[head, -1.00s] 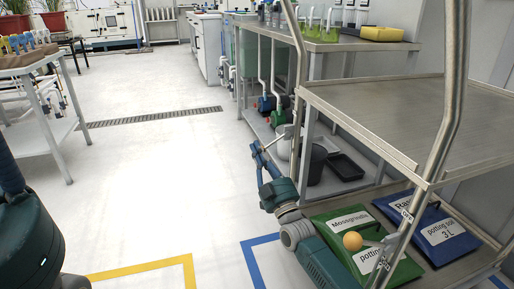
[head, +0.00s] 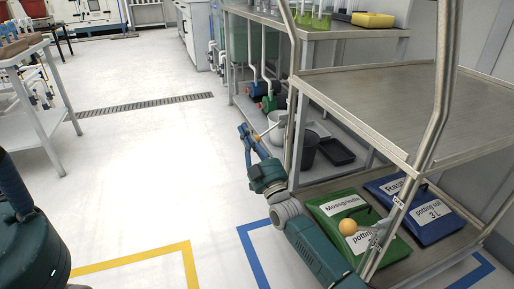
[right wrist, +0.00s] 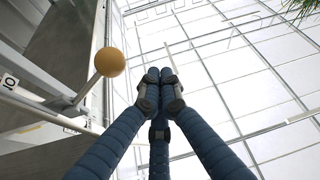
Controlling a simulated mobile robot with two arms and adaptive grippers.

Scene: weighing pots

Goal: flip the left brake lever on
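The left brake lever (head: 270,130) is a thin pale rod on the cart's left post (head: 297,110) in the head view, slanting down-left behind my right gripper (head: 244,130). My right gripper's blue fingers point up, beside the lever; touching or apart is unclear. In the right wrist view the fingertips (right wrist: 155,80) are together with nothing visible between them. A yellow ball knob (right wrist: 110,62) on a pale rod is left of them, apart.
A second lever with a yellow ball (head: 347,227) is on the cart's right post (head: 436,110). The cart's upper shelf (head: 400,100) is bare. Green (head: 330,212) and blue (head: 405,190) potting bags lie below. Floor left of the cart is clear.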

